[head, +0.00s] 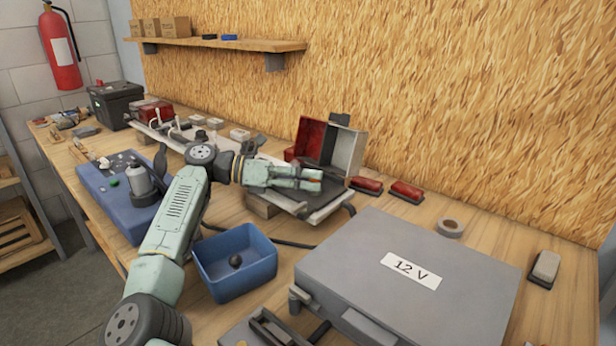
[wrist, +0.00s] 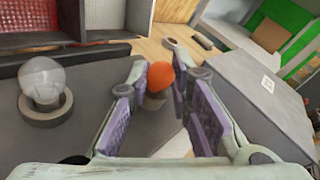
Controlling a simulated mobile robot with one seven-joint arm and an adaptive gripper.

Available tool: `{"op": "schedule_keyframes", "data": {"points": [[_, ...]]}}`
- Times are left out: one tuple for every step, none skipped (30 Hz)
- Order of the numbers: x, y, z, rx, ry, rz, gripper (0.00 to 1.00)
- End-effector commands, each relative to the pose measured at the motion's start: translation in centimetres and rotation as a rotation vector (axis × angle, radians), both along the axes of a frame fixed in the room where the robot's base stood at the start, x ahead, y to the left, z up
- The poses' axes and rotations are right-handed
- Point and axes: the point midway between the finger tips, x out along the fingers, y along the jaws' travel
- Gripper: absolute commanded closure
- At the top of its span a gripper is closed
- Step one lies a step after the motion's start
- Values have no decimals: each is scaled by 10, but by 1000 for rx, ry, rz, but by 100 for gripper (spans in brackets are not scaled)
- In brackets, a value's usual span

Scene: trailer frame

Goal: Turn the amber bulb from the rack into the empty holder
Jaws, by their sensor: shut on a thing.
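The amber bulb (wrist: 160,77), an orange dome with a grey base, sits between the fingertips of my gripper (wrist: 158,88) in the wrist view. My gripper is shut on it. In the head view my gripper (head: 318,180) is over the grey plate in front of the open red and grey lamp housing (head: 346,150), with only a sliver of orange showing at its tips. A clear bulb (wrist: 42,78) stands in a round grey holder (wrist: 46,112) left of my fingers. I cannot make out the empty holder or whether the amber bulb's base touches anything.
A grey case marked 12 V (head: 400,275) lies right of the gripper. A blue bin (head: 236,270) with a dark round thing is in front. Red lamps (head: 406,191) and a tape roll (head: 450,227) lie to the right. A blue board (head: 115,205) is at left.

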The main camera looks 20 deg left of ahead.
Motion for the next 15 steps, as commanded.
{"op": "schedule_keyframes", "data": {"points": [[0, 0, 0, 0, 0, -1, 92], [0, 0, 0, 0, 0, -1, 92], [0, 0, 0, 0, -1, -1, 92], [0, 0, 0, 0, 0, -1, 92], [0, 0, 0, 0, 0, -1, 92], [0, 0, 0, 0, 0, -1, 92], [0, 0, 0, 0, 0, -1, 92], [0, 0, -1, 0, 0, 0, 92], [0, 0, -1, 0, 0, 0, 78], [0, 0, -1, 0, 0, 0, 76], [0, 0, -1, 0, 0, 0, 74], [0, 0, -1, 0, 0, 0, 72], [0, 0, -1, 0, 0, 0, 70], [0, 0, -1, 0, 0, 0, 68], [0, 0, -1, 0, 0, 0, 65]]}}
